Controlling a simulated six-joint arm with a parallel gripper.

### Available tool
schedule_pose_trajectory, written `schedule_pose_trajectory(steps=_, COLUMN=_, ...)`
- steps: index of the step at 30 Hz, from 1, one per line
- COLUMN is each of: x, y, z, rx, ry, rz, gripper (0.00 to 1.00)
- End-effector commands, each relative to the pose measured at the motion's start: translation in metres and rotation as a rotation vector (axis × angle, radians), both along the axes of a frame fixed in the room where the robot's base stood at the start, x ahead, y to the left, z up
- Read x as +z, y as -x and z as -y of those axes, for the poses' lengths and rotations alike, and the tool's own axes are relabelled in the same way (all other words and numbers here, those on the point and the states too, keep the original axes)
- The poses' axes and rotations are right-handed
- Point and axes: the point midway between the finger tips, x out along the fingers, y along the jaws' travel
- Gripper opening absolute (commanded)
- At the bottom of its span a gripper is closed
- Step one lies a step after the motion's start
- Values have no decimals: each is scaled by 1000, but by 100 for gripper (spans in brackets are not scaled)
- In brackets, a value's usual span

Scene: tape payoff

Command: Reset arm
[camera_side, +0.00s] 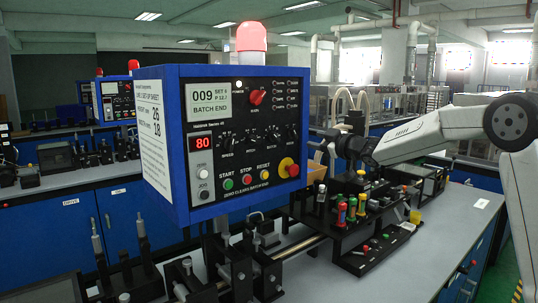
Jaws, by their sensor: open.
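My gripper (326,146) is at the end of my white arm, which reaches in from the right side of the picture. It is dark, small and partly hidden behind the right edge of the blue control box. It is open, and I see nothing held in it. It hangs above the black fixtures on the bench, apart from them. The control box (178,205) has a screen (213,101) reading "009" and "BATCH END", and a red display (206,142) reading 80. A red lamp (251,38) stands on top of the box.
A black rack (340,229) with several coloured cylinders stands below my gripper. Black fixtures and a metal rail (300,247) run along the grey bench (420,262). The bench's front right area is clear. A second blue control box (117,100) stands at the back left.

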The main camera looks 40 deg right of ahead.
Motion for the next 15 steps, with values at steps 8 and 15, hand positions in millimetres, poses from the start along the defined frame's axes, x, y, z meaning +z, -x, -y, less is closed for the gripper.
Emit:
schedule_pose_trajectory(steps=8, x=-23, y=7, z=-13, rx=-36, ry=-52, rz=-73, gripper=52)
schedule_pose_trajectory(steps=15, x=-94, y=40, z=-50, rx=-132, ry=-184, rz=-310, gripper=52)
